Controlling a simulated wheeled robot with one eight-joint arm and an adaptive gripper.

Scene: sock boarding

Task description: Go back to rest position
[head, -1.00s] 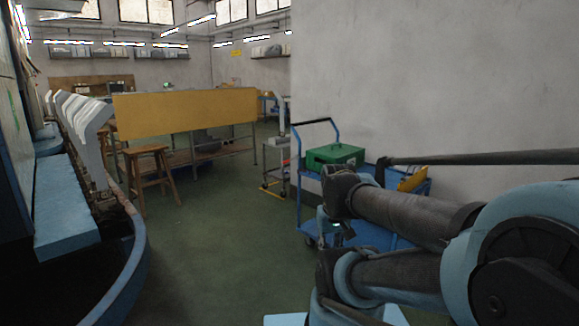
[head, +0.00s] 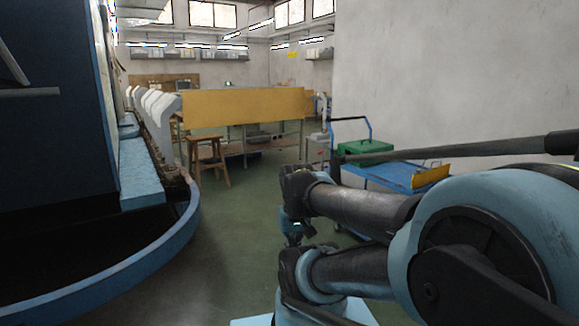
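My arm is folded at the lower right of the head view, in front of the wall and the blue cart. My gripper (head: 294,238) seems to hang below the wrist at the near end of the folded arm. It is small, dark and partly hidden, so I cannot tell whether its fingers are open or shut. No sock can be made out at it.
A dark machine with a curved blue rim (head: 150,262) stands close on the left. A blue cart (head: 405,176) with a green box (head: 365,152) is at the right, by the wall. A wooden stool (head: 208,160) and a yellow panel (head: 245,108) stand ahead. Green floor (head: 245,200) lies open between.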

